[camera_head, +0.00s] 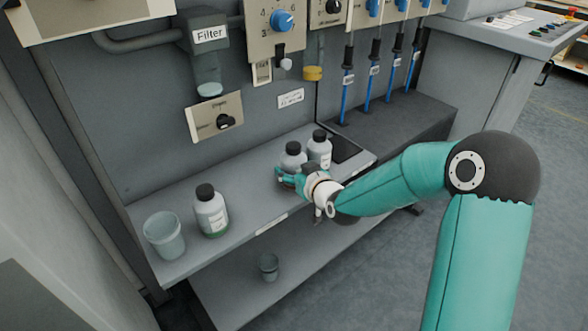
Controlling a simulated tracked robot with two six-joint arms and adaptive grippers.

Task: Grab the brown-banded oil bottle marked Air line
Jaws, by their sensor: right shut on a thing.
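My right gripper (284,178) is low at the front edge of the upper shelf, its teal fingers shut around the lower part of a grey bottle with a black cap (292,158). The fingers hide this bottle's lower part, so I cannot read its label or see its band colour. A second grey, black-capped bottle (320,152) stands upright close to its right. A third bottle (211,212) with a pale label and a green band stands further left on the shelf. My left gripper is out of view.
A grey cup (164,236) stands at the shelf's left end. A smaller cup (268,266) is on the lower shelf (228,291). A filter unit (207,62), knobs and blue-handled tools (367,90) are at the back. The shelf is bare between the third bottle and my gripper.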

